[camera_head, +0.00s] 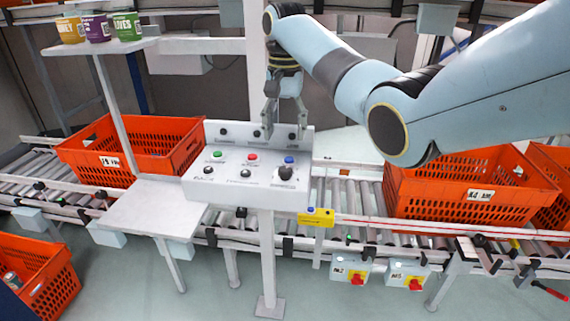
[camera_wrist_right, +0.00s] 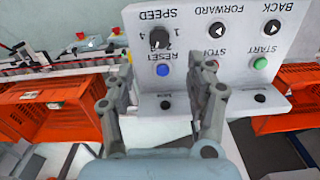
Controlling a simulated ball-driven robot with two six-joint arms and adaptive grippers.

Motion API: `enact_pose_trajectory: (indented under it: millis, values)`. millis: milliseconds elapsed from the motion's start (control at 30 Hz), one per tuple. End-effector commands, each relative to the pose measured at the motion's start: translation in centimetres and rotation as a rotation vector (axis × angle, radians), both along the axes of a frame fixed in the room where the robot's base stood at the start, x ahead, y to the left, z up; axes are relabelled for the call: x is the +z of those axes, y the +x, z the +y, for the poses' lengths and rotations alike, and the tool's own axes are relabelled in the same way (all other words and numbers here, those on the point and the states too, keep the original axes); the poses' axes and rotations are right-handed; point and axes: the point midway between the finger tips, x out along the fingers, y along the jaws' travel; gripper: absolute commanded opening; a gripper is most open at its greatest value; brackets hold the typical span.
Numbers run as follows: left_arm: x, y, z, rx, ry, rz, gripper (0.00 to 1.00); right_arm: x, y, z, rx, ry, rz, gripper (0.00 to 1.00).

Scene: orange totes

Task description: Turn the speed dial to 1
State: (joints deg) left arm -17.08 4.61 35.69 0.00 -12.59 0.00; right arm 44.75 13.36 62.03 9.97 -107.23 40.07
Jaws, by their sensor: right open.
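The speed dial (camera_head: 285,172) is a black round knob at the right end of the white control panel (camera_head: 215,192). In the wrist view the dial (camera_wrist_right: 159,38) shows upside down beside the word SPEED and small numbers; I cannot tell clearly which number it points to. My right gripper (camera_head: 286,122) is open and empty, pointing down over the back of the panel behind the dial. In the wrist view its fingers (camera_wrist_right: 171,85) are apart, with the dial beyond their tips and not touched. My left gripper is not in view.
Next to the dial is the blue RESET button (camera_wrist_right: 163,70); red STOP (camera_head: 252,157) and green START (camera_head: 217,154) buttons lie farther left. Black FORWARD (camera_wrist_right: 217,31) and BACK (camera_wrist_right: 272,28) buttons are close by. Orange totes (camera_head: 455,190) stand on the roller conveyor behind.

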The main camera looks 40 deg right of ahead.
Motion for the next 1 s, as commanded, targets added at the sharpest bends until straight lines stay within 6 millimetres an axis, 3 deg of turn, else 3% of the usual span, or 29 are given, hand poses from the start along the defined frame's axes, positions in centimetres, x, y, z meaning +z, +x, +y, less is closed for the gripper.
enact_pose_trajectory:
  millis: [500, 933, 1000]
  values:
    - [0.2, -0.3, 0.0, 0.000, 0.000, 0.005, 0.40, -9.1, -0.1, 0.0, 0.001, 0.000, 0.003, 0.55]
    - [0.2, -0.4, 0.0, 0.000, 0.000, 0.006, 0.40, -10.2, -0.1, 0.0, 0.002, -0.001, 0.000, 0.55]
    - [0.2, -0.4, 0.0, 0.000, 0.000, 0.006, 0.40, -10.2, -0.1, 0.0, 0.002, -0.001, 0.000, 0.46]
